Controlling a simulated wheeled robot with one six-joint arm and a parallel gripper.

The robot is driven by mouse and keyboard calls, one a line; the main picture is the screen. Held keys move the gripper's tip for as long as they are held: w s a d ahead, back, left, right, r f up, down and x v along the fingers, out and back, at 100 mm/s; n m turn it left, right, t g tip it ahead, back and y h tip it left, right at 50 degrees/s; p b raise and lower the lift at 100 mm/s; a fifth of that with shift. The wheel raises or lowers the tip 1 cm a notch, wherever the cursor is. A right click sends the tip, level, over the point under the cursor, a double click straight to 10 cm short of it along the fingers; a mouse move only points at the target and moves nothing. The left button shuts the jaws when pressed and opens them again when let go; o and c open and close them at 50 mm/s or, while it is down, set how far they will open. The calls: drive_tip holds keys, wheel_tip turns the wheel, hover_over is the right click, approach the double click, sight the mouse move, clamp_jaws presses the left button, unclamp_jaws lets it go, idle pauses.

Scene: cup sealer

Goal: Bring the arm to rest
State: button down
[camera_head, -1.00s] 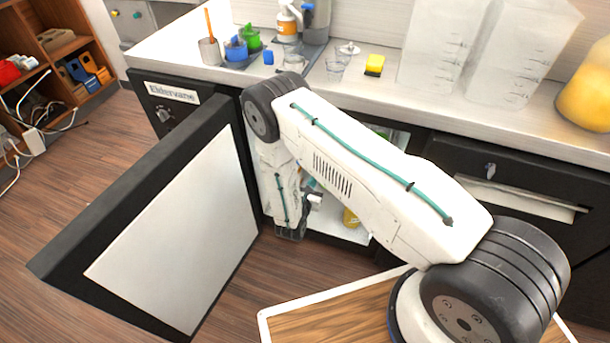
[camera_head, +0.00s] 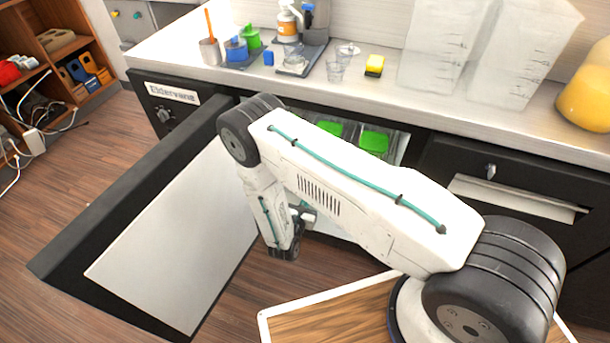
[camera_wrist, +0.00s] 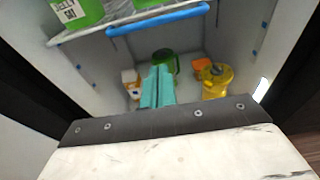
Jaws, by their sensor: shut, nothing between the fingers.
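My arm reaches from the lower right across to the open cabinet in the head view, bent down at its elbow. My gripper (camera_wrist: 158,88) shows in the wrist view as two teal fingers shut together with nothing between them. It points into the open cabinet.
The open cabinet door (camera_head: 165,240) stands left of my arm. Inside are a shelf with a blue front edge (camera_wrist: 160,20), green containers (camera_wrist: 85,10), a green mug (camera_wrist: 165,60) and a yellow container (camera_wrist: 215,78).

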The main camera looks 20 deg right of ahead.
drive_tip(key=s+d+r+m+g+h, duration=0.3)
drive_tip(key=s+d+g+h, duration=0.1)
drive_tip(key=s+d, duration=0.1)
drive_tip(key=s+d+r+m+g, duration=0.25)
drive_tip(key=r+m+g, duration=0.35)
drive_tip(key=r, duration=0.5)
drive_tip(key=s+d+r+m+g, duration=0.2)
drive_tip(key=s+r+m+g, duration=0.3)
drive_tip(key=r, duration=0.7)
drive_tip(key=s+r+m+t+y, duration=0.1)
drive_tip(key=s+r+m+y, duration=0.5)
drive_tip(key=r, duration=0.8)
drive_tip(key=s+a+r+m+t+y, duration=0.1)
drive_tip(key=s+r+m+t+y, duration=0.1)
drive_tip(key=s+r+m+y, duration=0.5)
drive_tip(key=shift+s+a+r+m+y, duration=0.3)
drive_tip(key=shift+s+r+m, duration=0.6)
drive_tip(key=shift+s+r, duration=2.75)
